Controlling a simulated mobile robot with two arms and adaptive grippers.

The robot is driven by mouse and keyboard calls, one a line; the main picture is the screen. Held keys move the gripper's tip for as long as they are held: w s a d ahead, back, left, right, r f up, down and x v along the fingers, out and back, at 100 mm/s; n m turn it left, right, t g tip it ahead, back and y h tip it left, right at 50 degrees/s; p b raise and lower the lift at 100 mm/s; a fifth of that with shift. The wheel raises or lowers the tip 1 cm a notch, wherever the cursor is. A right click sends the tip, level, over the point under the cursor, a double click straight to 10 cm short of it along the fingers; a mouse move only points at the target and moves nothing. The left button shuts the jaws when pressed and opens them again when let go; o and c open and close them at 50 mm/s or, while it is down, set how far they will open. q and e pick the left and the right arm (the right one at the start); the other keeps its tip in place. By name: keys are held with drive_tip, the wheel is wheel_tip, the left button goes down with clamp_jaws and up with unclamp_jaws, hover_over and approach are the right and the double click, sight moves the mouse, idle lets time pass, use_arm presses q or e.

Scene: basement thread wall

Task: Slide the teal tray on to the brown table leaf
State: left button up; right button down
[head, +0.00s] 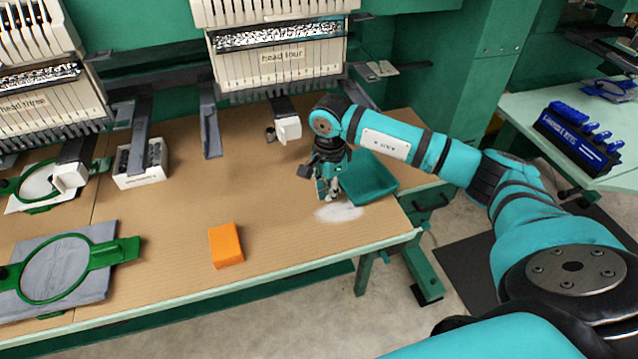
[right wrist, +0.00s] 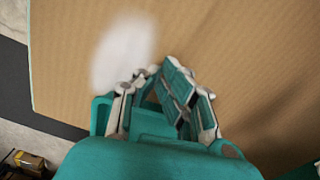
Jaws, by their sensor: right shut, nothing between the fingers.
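The teal tray (head: 370,180) sits on the brown table leaf (head: 180,225) near its right end, partly hidden behind my right gripper. My right gripper (head: 331,197) points down just left of the tray, low over the leaf. Its fingers (right wrist: 165,88) are shut with nothing between them. I cannot tell whether they touch the tray or the leaf. The brown surface (right wrist: 235,45) fills most of the right wrist view, and the tray cannot be made out there for certain. My left gripper is not in view.
A whitish patch (head: 338,212) lies on the leaf by the gripper. An orange block (head: 225,246) and a green hoop on grey cloth (head: 62,268) lie further left. Embroidery heads (head: 280,55) stand behind. A side table (head: 560,125) holds blue spools.

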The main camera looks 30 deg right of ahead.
sight(347, 184)
drive_tip(key=shift+d, duration=0.75)
drive_tip(key=d+b, duration=0.1)
drive_tip(key=d, duration=0.2)
drive_tip(key=shift+d+f+b, duration=0.1)
drive_tip(key=shift+d+b, duration=0.2)
drive_tip(key=shift+d, duration=0.05)
drive_tip(key=shift+s+d, duration=0.1)
drive_tip(key=shift+a, duration=0.2)
